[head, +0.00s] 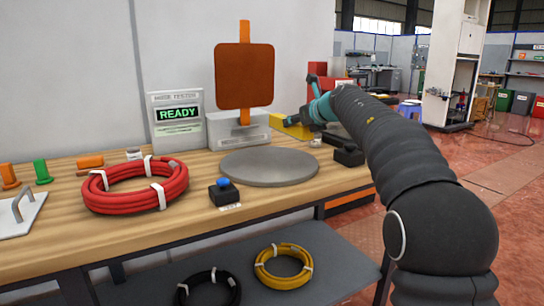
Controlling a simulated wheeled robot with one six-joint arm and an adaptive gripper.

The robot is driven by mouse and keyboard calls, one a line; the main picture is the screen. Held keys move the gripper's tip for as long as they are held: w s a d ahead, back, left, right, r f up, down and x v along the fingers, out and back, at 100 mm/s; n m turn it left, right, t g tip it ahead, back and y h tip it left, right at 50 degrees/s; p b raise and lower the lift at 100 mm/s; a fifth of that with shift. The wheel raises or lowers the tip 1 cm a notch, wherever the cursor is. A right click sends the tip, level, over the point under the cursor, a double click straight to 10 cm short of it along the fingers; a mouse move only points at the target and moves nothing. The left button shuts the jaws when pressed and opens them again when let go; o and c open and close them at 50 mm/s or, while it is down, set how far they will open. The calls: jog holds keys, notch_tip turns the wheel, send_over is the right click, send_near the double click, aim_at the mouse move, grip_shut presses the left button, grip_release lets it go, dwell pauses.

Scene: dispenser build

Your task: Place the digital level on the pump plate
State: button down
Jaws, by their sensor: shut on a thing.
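A yellow bar (291,130), which looks like the digital level, shows at the back of the bench, right of the grey base. My gripper (300,119) is at its top, with dark fingers shut on it; the arm hides part of the grip. I cannot tell whether the bar touches the bench. No part is labelled as the pump plate. A pale plate with a grey handle (18,222) lies at the bench's left edge, cut off by the picture. A round grey disc (270,168) lies flat and bare in the middle of the bench.
A grey base (237,132) carries an upright orange panel (245,76). A READY display (177,116), a red hose coil (133,187), a blue-button box (223,190) and a black box (348,155) stand around the disc. Orange and green parts (42,172) stand at left.

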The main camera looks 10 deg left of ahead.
jog(key=s+a+f, duration=0.1)
jog(key=a, duration=0.1)
jog(key=a+f+b, duration=0.1)
jog(key=a, duration=0.1)
jog(key=s+a+f, duration=0.1)
jog(key=a+f, duration=0.1)
jog(key=shift+s+a+f, duration=0.1)
jog(key=shift+s, duration=0.25)
jog(key=shift+f+b, duration=1.15)
jog(key=shift+f, duration=0.85)
jog(key=shift+r, duration=0.1)
jog(key=c, duration=0.7)
grip_release()
jog(key=shift+o, duration=0.2)
jog(key=shift+s, duration=0.1)
jog(key=v, duration=1.1)
jog(key=shift+s+d+r, duration=0.15)
jog(key=shift+s+d, duration=0.1)
jog(key=shift+s, duration=0.05)
